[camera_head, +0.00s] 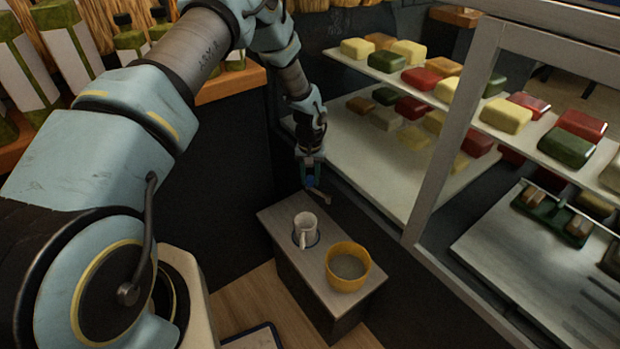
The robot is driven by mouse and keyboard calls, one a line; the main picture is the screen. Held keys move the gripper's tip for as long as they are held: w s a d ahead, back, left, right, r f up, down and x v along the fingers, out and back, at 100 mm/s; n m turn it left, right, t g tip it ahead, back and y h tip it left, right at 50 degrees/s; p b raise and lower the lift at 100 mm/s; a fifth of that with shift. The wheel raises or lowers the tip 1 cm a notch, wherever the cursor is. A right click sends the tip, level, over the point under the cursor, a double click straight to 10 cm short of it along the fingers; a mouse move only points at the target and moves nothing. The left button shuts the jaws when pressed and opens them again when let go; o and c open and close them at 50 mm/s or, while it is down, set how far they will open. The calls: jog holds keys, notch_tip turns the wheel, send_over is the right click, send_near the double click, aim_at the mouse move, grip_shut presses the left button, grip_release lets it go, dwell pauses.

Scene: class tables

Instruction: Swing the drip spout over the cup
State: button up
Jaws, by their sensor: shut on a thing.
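A white cup (305,231) stands upright on the small grey stand (277,219), within a dark blue ring mark or saucer. My gripper (312,184) is behind the cup in the picture, over the stand's far edge. It is shut on a small thin pale bar, the drip spout (319,195), which points down and to the right. The spout's tip shows beyond and slightly right of the cup, not above its mouth. The grip itself and the spout's mounting are too small and dark to make out.
A yellow bowl (347,282) stands on the stand, right of the cup and nearer. A display case with a pale frame (452,140) and shelves of coloured blocks fills the right. Bottles (72,58) stand on a wooden shelf at upper left.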

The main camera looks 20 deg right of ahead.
grip_shut()
